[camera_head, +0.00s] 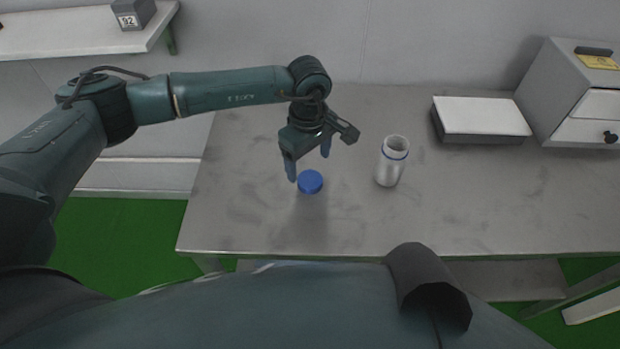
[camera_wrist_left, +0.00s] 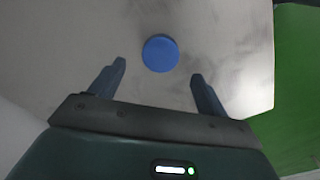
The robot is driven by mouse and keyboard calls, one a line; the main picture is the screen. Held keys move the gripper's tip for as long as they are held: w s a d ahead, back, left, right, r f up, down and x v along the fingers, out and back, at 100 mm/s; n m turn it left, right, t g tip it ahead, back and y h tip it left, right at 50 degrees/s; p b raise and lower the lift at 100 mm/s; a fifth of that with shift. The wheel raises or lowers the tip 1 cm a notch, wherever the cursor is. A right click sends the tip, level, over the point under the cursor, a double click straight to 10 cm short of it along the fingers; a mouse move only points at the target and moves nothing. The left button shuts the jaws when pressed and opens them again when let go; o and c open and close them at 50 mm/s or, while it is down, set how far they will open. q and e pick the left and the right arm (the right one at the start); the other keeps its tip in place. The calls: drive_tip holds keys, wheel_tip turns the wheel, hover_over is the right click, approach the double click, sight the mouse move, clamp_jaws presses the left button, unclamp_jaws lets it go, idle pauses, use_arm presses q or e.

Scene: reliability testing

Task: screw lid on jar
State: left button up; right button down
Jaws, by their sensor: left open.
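A blue round lid (camera_head: 310,182) lies flat on the grey table, left of the jar. It also shows in the left wrist view (camera_wrist_left: 160,53), just beyond the fingertips and between their lines. A white jar (camera_head: 390,164) with a blue ring near its open top stands upright on the table to the right. My left gripper (camera_head: 309,165) is open and empty above the lid, with its fingers pointing down; its two spread fingers also show in the left wrist view (camera_wrist_left: 158,70). My right gripper is not in view.
The grey table (camera_head: 450,210) has free room around the lid and jar. A white-topped box (camera_head: 482,117) and a grey drawer cabinet (camera_head: 580,95) stand at the back right. A wall shelf (camera_head: 80,35) holding a dark box (camera_head: 133,14) is at upper left.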

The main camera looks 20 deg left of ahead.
sight(310, 179)
use_arm(q)
drive_tip(key=shift+s+d+f+p, duration=0.1)
drive_tip(key=shift+f+p, duration=0.3)
drive_tip(key=shift+f, duration=2.2)
drive_tip(key=shift+c, duration=0.2)
drive_tip(key=c, duration=1)
wheel_tip(310, 179, up, 10)
drive_tip(key=shift+b, duration=0.3)
